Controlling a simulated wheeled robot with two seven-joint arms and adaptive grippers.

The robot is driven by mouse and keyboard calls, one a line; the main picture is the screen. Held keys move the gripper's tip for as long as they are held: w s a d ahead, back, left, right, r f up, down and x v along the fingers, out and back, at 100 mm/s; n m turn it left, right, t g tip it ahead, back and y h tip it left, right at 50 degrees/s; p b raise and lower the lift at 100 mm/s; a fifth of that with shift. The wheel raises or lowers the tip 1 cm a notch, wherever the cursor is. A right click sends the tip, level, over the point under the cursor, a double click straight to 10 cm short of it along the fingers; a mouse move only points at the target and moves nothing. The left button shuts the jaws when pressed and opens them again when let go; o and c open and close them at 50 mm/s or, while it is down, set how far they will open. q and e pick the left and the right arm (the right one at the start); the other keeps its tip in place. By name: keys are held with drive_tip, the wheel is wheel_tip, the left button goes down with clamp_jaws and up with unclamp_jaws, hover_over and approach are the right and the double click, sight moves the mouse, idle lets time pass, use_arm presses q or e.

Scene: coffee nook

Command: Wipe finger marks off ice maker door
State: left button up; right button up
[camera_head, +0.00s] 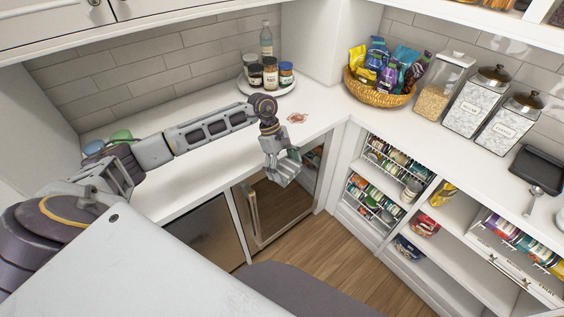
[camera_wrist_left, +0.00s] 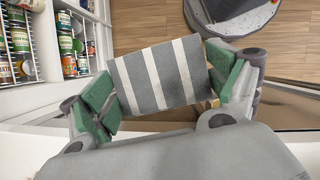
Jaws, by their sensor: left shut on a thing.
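My left gripper (camera_head: 282,168) is at the counter's front edge, in front of the upper part of a glass-fronted undercounter door with a vertical bar handle (camera_head: 253,212). Its green-padded fingers are shut on a grey cloth with white stripes, which shows flat between them in the left wrist view (camera_wrist_left: 160,75). A plain steel-grey front (camera_head: 207,232) is to the left of the glass door. I cannot tell for sure which front is the ice maker's. Finger marks are too small to make out, and I cannot tell whether the cloth touches the door. My right gripper is not in view.
A round tray with jars (camera_head: 270,80) and a reddish stain (camera_head: 297,118) are on the white counter above. A snack basket (camera_head: 380,92) and canisters (camera_head: 476,95) stand on the right counter. Open shelves (camera_head: 385,180) adjoin on the right. Wooden floor (camera_head: 318,240) in front is clear.

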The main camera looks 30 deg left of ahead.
sight(291, 173)
use_arm(q)
drive_tip(key=m, duration=0.1)
drive_tip(key=d+f+m, duration=0.1)
drive_tip(key=m+g, duration=0.1)
drive_tip(key=shift+s+d+f+m+y, duration=0.15)
drive_tip(key=shift+s+d+m+y, duration=0.15)
drive_tip(key=shift+d, duration=0.05)
drive_tip(key=m, duration=0.1)
drive_tip(key=d+m+g, duration=0.1)
drive_tip(key=m, duration=0.1)
drive_tip(key=s+d+f+m+y, duration=0.1)
drive_tip(key=shift+f+m+g, duration=0.1)
drive_tip(key=shift+m+g, duration=0.2)
drive_tip(key=r+m+y+p, duration=0.1)
drive_tip(key=m+p, duration=0.1)
drive_tip(key=d+r+m+y+p, duration=0.1)
drive_tip(key=r+m+p, duration=0.1)
drive_tip(key=m, duration=0.1)
drive_tip(key=s+d+r+m+g+y+p, duration=0.1)
drive_tip(key=r+m+p, duration=0.1)
drive_tip(key=m, duration=0.1)
drive_tip(key=shift+s+r, duration=0.1)
drive_tip(key=shift+r, duration=0.1)
drive_tip(key=shift+r+p, duration=0.45)
drive_tip(key=shift+p, duration=0.15)
